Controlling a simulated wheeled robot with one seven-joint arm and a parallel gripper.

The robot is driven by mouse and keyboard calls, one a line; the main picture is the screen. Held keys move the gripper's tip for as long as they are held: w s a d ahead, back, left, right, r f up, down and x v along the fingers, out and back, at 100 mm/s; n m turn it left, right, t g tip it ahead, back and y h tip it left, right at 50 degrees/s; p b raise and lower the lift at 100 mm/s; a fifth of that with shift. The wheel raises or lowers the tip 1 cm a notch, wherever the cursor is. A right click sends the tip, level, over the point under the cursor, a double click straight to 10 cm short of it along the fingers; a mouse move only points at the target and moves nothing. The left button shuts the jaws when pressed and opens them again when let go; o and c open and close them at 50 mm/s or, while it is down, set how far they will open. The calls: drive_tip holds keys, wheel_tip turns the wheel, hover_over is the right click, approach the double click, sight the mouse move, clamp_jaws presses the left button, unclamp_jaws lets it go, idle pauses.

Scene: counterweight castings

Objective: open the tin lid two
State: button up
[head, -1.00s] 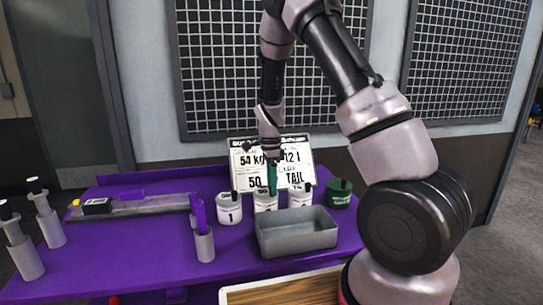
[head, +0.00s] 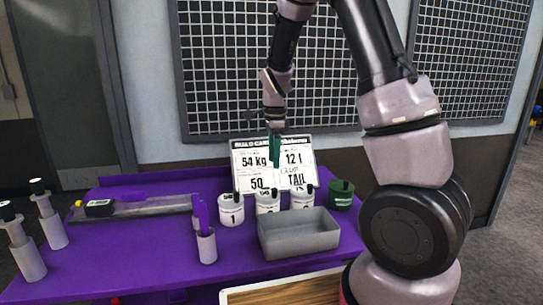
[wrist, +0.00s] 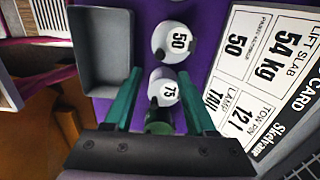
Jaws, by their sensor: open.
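My gripper (head: 274,158) has green fingers and hangs open and empty above the row of tins, in front of the card. Its fingers also show in the wrist view (wrist: 159,74), pointing past the tins. The middle white tin (head: 267,204) stands between tin 1 (head: 231,211) and the right white tin (head: 302,197). In the wrist view a round white top marked 50 (wrist: 176,40) has a dark knob at its edge and lies beyond the fingertips. A top marked 75 (wrist: 165,86) shows between the fingers. I cannot tell whether the middle lid is raised.
A green tin (head: 341,195) stands at the right end of the row. A grey tray (head: 299,241) sits close in front of the tins. A card (head: 246,161) stands behind them.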

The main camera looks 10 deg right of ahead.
drive_tip(key=shift+a+r, duration=0.15)
drive_tip(key=shift+r, duration=0.1)
